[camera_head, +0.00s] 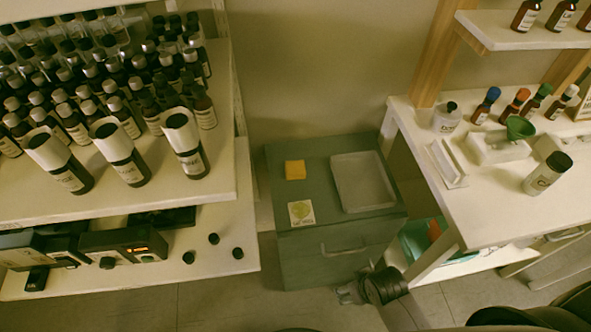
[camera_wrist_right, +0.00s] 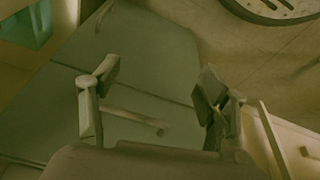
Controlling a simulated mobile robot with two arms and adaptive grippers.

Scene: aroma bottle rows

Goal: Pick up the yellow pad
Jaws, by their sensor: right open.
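A small yellow pad (camera_head: 295,170) lies on top of the green cabinet (camera_head: 338,226), near its back left. A pale card with a yellow-green mark (camera_head: 301,212) lies in front of it. My right gripper (camera_head: 350,291) is low in front of the cabinet, apart from the pad and below the top. In the right wrist view my right gripper (camera_wrist_right: 155,92) is open and empty, facing the green cabinet front (camera_wrist_right: 125,75) and its handle (camera_wrist_right: 135,118). The pad is not in the wrist view. My left gripper is not in view.
A white tray (camera_head: 339,199) takes up the right of the cabinet top. A shelf (camera_head: 218,188) crowded with dark bottles stands at the left.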

